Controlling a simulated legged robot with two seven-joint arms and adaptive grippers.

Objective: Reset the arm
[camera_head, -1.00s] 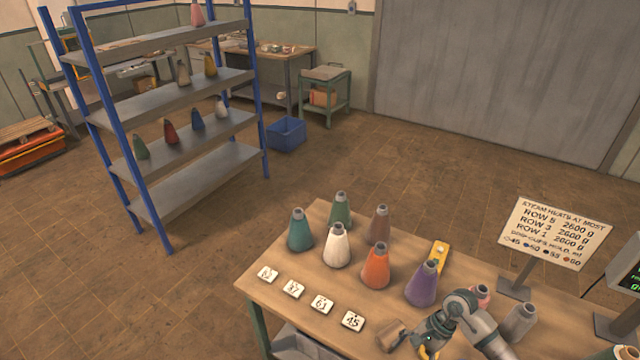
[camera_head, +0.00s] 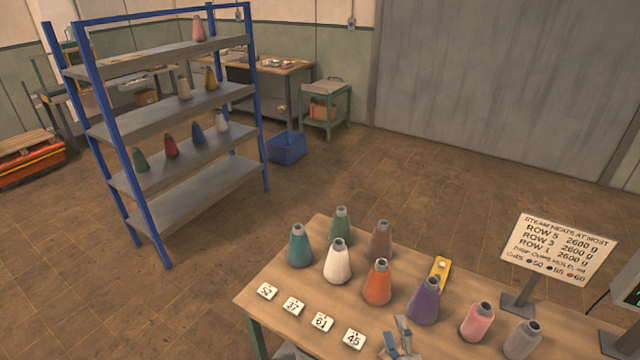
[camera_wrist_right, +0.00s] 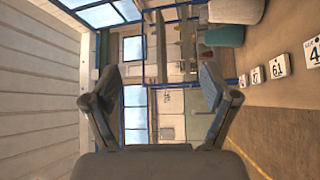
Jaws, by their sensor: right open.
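My right gripper (camera_head: 400,338) shows at the bottom edge of the head view, in front of the table's near side. In the right wrist view the same gripper (camera_wrist_right: 160,90) has its two fingers spread wide with nothing between them. Most of the right arm is out of the head view. My left gripper is not in view.
The wooden table (camera_head: 270,298) holds several coloured cones, including an orange cone (camera_head: 377,284) and a purple cone (camera_head: 424,303), plus number cards (camera_head: 322,322). A sign (camera_head: 558,247) stands at right. A blue-framed shelf (camera_head: 190,185) stands beyond, with open floor between.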

